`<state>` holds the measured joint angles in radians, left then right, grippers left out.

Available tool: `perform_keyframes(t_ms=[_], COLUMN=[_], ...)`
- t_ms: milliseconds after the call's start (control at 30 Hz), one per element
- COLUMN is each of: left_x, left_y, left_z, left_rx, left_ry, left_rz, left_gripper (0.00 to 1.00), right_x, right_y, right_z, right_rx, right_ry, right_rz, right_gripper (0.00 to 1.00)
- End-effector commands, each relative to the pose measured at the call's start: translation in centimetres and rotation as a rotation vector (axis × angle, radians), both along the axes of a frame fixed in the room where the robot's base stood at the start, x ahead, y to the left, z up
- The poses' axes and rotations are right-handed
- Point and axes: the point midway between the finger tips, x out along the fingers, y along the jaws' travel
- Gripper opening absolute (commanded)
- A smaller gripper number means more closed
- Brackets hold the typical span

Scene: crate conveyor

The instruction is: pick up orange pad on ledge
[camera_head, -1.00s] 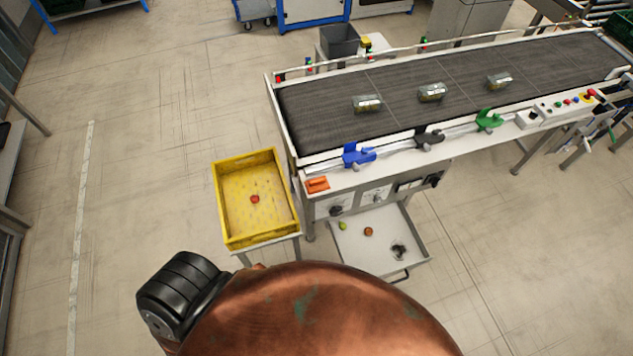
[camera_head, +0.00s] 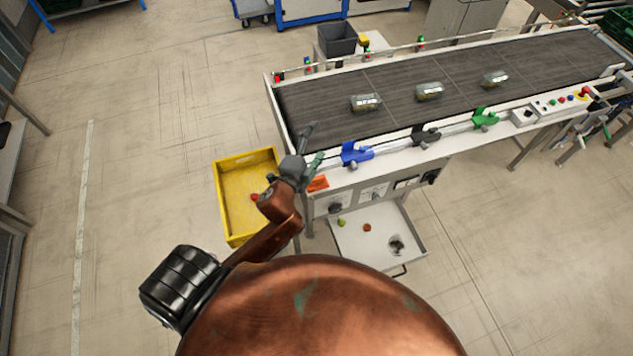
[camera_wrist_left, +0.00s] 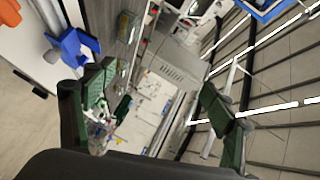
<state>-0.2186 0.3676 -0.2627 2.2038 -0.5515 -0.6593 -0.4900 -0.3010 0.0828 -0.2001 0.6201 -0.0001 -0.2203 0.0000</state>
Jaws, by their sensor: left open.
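The orange pad (camera_head: 318,184) lies on the white front ledge (camera_head: 343,176) of the conveyor, near its left end. My left gripper (camera_head: 311,144) is open and empty, above the conveyor's near left corner, just left of and above the pad in the head view. Its fingers are apart and do not touch the pad. In the left wrist view the two green-padded fingers (camera_wrist_left: 160,125) stand wide apart, with nothing between them up close. My right gripper is not in view.
Blue (camera_head: 356,153), black (camera_head: 425,136) and green (camera_head: 485,117) clamps line the conveyor's front rail. A yellow crate (camera_head: 231,235) with a red item stands left, partly behind my arm. An open drawer (camera_head: 375,262) with small items sits below the ledge. Packs ride the belt.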

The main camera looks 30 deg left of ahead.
Motion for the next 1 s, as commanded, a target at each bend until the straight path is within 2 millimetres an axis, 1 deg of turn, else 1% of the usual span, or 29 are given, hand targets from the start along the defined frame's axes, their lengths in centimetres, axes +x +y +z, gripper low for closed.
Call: perform_keyframes(t_ms=[33, 67, 100, 133, 167, 200, 267, 300, 367, 400, 467, 500, 567, 600, 667, 700, 767, 800, 867, 900, 1000], left_x=[2.1, 2.9, 3.6, 3.9, 4.0, 3.9, 3.2, 2.5, 1.3, 0.5, -0.6, -1.2, -1.8, -1.9, -1.9, -1.7, -1.4, -1.2, -0.9, -0.8, -0.7], left_y=[-2.8, -4.7, -7.5, -9.7, -12.0, -15.1, -19.5, -22.1, -25.5, -27.1, -28.6, -28.8, -27.8, -26.4, -23.2, -20.6, -16.3, -13.4, -9.5, -7.2, -3.0], left_z=[3.6, 5.6, 7.8, 9.3, 10.4, 11.5, 12.1, 11.8, 10.3, 8.7, 5.6, 3.2, -0.7, -3.1, -6.5, -8.2, -10.1, -10.9, -11.4, -11.5, -11.2], left_rx=[0.167, 0.272, 0.415, 0.527, 0.636, 0.787, 1.01, 1.161, 1.386, 1.534, 1.752, 1.892, 2.09, 2.212, 2.368, -2.248, -2.063, -1.954, -1.813, -1.737, -1.598], left_ry=[-0.111, -0.178, -0.266, -0.332, -0.398, -0.485, -0.611, -0.693, -0.811, -0.885, -0.989, -1.053, -1.135, -1.18, -1.229, 1.144, 1.02, 0.947, 0.857, 0.807, 0.721], left_rz=[-0.106, -0.169, -0.254, -0.317, -0.381, -0.464, -0.59, -0.676, -0.807, -0.898, -1.043, -1.147, -1.317, -1.441, -1.643, 1.636, 1.624, 1.624, 1.628, 1.636, 1.654], left_gripper=[0.78, 0.78, 0.78, 0.78, 0.78, 0.78, 0.78, 0.78, 0.78, 0.78, 0.78, 0.78, 0.78, 0.78, 0.78, 0.78, 0.78, 0.78, 0.78, 0.78, 0.78], right_x=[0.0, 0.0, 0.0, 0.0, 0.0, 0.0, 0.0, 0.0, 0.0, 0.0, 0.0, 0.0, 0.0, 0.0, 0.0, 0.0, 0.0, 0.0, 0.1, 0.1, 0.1], right_y=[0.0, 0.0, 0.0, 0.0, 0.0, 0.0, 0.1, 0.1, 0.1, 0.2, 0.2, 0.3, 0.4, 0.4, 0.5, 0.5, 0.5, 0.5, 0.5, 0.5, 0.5], right_z=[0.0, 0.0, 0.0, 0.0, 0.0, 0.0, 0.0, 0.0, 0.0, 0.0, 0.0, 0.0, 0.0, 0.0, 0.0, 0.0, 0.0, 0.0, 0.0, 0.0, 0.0], right_rx=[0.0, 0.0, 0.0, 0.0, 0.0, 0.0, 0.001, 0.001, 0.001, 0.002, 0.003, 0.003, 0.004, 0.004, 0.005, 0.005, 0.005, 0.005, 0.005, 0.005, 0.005], right_ry=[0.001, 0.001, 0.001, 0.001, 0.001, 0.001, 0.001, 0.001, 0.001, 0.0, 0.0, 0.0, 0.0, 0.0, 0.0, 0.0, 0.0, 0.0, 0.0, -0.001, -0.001], right_rz=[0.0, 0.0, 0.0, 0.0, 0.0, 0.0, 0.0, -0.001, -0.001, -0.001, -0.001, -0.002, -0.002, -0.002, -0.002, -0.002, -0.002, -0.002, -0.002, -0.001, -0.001], right_gripper=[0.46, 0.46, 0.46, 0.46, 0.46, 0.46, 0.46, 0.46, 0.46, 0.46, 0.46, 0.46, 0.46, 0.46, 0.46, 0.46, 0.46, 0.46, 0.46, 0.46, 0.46])
